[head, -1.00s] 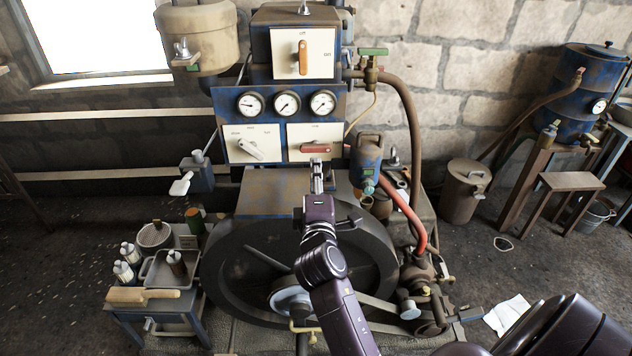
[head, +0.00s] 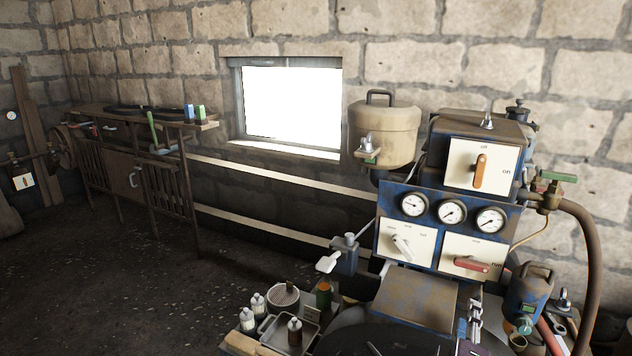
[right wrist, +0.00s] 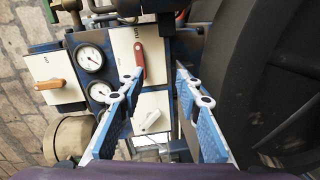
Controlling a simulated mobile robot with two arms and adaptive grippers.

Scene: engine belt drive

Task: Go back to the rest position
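My right gripper (head: 475,316) shows at the bottom of the head view, in front of the blue engine cabinet and below the red-handled switch (head: 471,264). In the right wrist view the right gripper (right wrist: 159,80) is open, its two blue-padded fingers apart with nothing between them. Beyond the fingers the wrist view shows the red handle (right wrist: 139,60), the gauges (right wrist: 91,59) and a white lever (right wrist: 150,121), all apart from the fingers. My left gripper is in neither view.
The dark flywheel (head: 385,342) is at the bottom of the head view and close on the right in the wrist view. A tray (head: 273,333) with bottles stands left of it. A workbench (head: 135,150) is at the far left wall, with open floor before it.

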